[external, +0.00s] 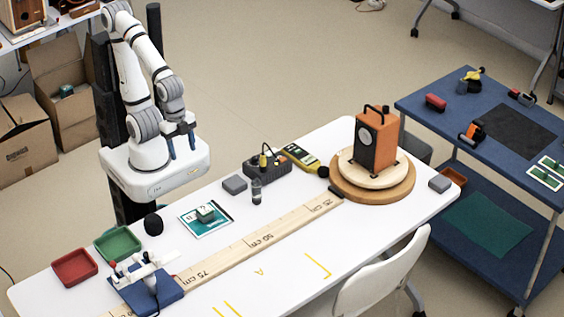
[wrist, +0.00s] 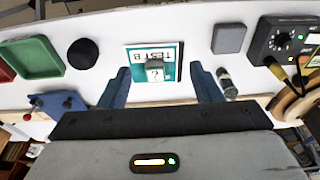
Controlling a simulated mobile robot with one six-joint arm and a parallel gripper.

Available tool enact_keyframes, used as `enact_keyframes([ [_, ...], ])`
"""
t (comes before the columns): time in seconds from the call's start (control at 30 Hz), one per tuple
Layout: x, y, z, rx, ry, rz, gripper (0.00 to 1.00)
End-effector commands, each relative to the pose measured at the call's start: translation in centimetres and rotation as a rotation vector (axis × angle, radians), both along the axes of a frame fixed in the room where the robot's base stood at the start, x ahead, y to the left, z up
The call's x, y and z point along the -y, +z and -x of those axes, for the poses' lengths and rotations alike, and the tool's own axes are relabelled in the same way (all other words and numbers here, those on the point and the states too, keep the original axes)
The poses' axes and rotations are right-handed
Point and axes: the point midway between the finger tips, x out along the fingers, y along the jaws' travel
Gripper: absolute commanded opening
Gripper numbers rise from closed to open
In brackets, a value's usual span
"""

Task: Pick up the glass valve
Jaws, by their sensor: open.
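The glass valve (external: 256,191), a small clear tube with dark parts, stands upright on the white table in front of the black control box. In the wrist view the valve (wrist: 227,84) shows just right of the right finger, apart from it. My gripper (external: 182,152) is open and empty, raised near the table's back edge, left of the valve. In the wrist view the two blue fingers of my gripper (wrist: 160,72) are spread wide, with the teal test card seen between them.
The teal card (external: 191,228) bears a small block. A grey block (external: 235,184) and the black control box (external: 268,166) stand close to the valve. A wooden ruler (external: 262,238) runs along the table. An orange speaker (external: 374,140) stands on a round turntable at the right.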

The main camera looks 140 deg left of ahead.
Motion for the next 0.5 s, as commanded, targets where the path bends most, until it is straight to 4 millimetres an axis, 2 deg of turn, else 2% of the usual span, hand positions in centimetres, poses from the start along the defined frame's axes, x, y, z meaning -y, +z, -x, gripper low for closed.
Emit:
enact_keyframes([
  [0.17, -0.2, 0.2, -0.4, -0.004, 0.008, 0.0, 0.58],
  [0.27, -0.9, 0.5, -1.9, -0.02, 0.034, 0.0, 0.58],
  [0.37, -2.4, 0.8, -4.4, -0.046, 0.079, 0.002, 0.58],
  [0.5, -5.3, 0.5, -8.5, -0.088, 0.156, 0.007, 0.58],
])
